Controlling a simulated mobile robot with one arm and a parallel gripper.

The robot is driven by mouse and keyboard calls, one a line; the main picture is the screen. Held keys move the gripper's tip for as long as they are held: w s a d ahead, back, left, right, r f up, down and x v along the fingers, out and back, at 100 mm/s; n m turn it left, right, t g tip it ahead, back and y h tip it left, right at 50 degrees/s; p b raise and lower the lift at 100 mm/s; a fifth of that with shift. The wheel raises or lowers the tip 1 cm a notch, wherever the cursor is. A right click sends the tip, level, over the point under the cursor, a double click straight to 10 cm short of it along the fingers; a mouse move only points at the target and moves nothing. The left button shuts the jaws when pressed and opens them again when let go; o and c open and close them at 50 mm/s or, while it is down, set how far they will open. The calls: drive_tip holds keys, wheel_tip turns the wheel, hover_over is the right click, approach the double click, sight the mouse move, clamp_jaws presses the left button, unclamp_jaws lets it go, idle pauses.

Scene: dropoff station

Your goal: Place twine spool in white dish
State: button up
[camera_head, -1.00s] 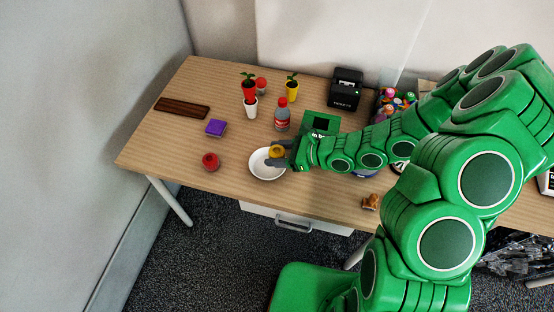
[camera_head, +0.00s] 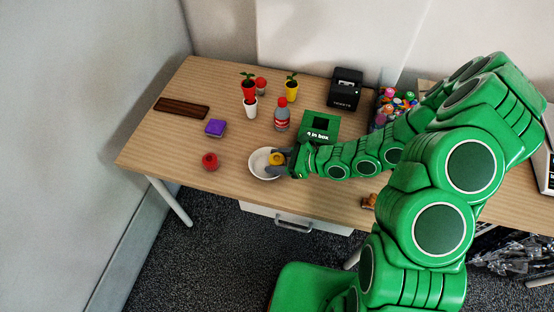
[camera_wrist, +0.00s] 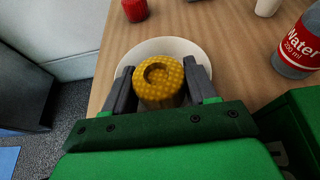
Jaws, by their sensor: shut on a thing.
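The twine spool (camera_wrist: 158,84) is a yellow, ribbed cylinder with a round hollow in its top. My gripper (camera_head: 277,159) is shut on it, one finger on each side. The white dish (camera_head: 257,163) is a round bowl near the front edge of the table. In the head view the spool (camera_head: 276,158) shows at the dish's right part. In the wrist view the dish (camera_wrist: 200,54) lies behind and around the spool. The spool's underside is hidden, so I cannot tell whether it touches the dish.
A red round object (camera_head: 210,161) stands left of the dish, with a purple block (camera_head: 215,128) behind it. A water bottle (camera_head: 282,115) and a green box (camera_head: 320,127) stand behind my gripper. Potted plants (camera_head: 249,90) stand farther back. The table's left front is clear.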

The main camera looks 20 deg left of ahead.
drive_tip(key=o, duration=1)
drive_tip(key=shift+r, duration=0.1)
drive_tip(key=shift+r, duration=0.2)
drive_tip(key=shift+v, duration=6)
drive_tip(key=shift+s, duration=0.1)
